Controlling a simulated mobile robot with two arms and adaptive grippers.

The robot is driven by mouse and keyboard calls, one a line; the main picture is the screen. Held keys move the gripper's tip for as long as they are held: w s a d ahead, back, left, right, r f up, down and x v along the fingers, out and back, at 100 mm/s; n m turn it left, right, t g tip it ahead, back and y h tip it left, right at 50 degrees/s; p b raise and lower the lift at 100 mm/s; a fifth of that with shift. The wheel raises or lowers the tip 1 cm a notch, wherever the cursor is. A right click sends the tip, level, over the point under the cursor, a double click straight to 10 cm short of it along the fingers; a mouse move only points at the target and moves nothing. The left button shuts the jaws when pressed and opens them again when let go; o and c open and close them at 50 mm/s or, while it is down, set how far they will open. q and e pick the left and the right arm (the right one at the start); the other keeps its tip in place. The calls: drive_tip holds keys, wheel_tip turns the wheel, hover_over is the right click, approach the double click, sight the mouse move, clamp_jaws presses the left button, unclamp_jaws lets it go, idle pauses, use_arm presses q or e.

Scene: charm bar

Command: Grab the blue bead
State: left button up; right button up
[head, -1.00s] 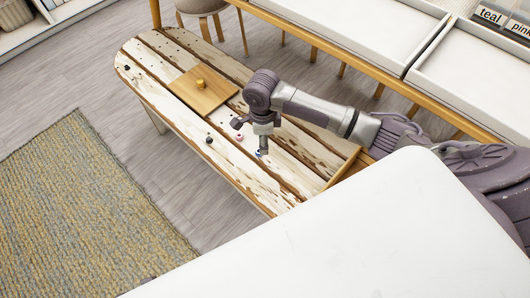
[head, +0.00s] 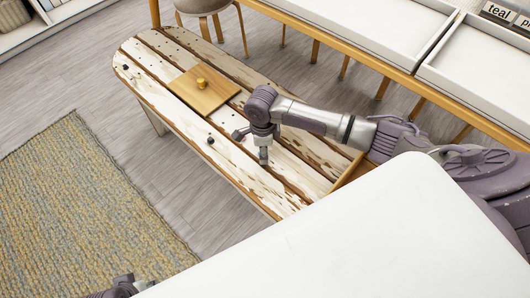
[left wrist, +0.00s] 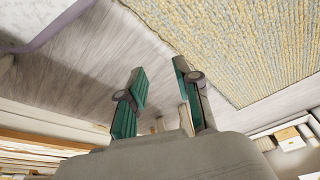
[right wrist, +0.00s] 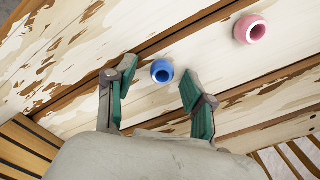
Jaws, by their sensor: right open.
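The blue bead (right wrist: 162,71) lies on the pale wood bench, with its dark hole showing in the right wrist view. My right gripper (right wrist: 158,72) is open, with a green-padded finger on either side of the bead and a gap to each. In the head view my right gripper (head: 264,157) points down over the bench, and the bead is not visible there. My left gripper (left wrist: 160,70) is open and empty over the floor and rug. Part of it shows at the bottom left of the head view (head: 124,287).
A pink bead (right wrist: 250,29) lies near the blue one, right of the right gripper. The bench (head: 175,103) carries a square wooden board with a knob (head: 200,88) and a small dark bead (head: 210,140). A white surface (head: 350,240) fills the foreground.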

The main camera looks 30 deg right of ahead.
drive_tip(key=shift+w+a, duration=0.1)
drive_tip(key=shift+w, duration=0.05)
drive_tip(key=c, duration=0.8)
drive_tip(key=shift+c, duration=0.2)
drive_tip(key=shift+r, duration=0.15)
